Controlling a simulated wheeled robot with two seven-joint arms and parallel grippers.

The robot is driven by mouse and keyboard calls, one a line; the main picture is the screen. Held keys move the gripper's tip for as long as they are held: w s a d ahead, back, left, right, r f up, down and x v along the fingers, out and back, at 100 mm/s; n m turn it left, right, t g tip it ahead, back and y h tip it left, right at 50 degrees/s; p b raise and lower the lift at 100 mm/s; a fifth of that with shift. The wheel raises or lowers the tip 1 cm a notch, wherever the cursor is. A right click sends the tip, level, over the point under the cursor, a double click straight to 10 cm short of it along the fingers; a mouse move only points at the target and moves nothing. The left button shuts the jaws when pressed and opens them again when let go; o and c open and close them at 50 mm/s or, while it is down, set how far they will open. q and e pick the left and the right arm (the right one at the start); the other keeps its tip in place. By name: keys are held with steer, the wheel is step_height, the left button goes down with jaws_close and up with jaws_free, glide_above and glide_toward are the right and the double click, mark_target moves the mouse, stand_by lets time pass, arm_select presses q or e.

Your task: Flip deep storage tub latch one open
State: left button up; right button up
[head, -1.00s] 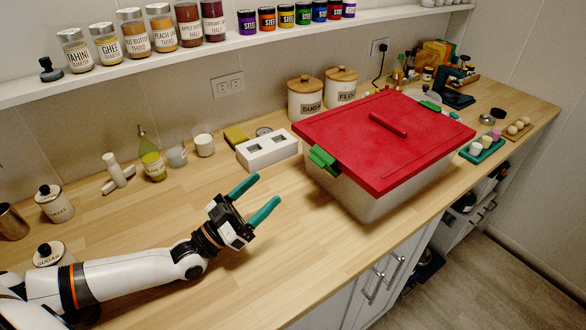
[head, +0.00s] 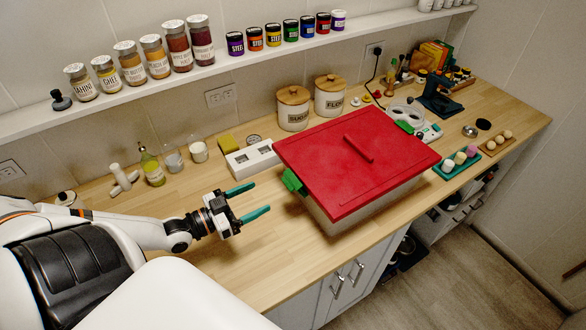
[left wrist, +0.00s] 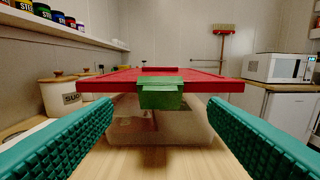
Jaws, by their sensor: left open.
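The storage tub (head: 355,208) stands on the wooden counter with its red lid (head: 358,160) on top. A green latch (head: 292,180) sits at the lid's left end; it also shows in the left wrist view (left wrist: 161,93), centred under the lid's edge. My left gripper (head: 255,201) is open and empty, a short way left of the latch and pointing toward it. In the left wrist view its teal fingers frame the tub's near end without touching it. Whether the latch is flipped is hard to tell. My right gripper is not in view.
A white box (head: 252,158) and sugar and flour canisters (head: 293,107) stand behind the tub. A green tray (head: 456,162) of small items lies to its right. The counter (head: 270,260) in front of the gripper is clear. A jar shelf (head: 215,70) runs above.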

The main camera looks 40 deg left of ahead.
mark_target(287, 184)
arm_select(q)
steer(key=b+x, duration=0.6)
steer(key=x, duration=0.4)
steer(key=shift+b, duration=0.3)
steer(key=shift+w+d, duration=0.1)
steer(key=shift+w, duration=0.05)
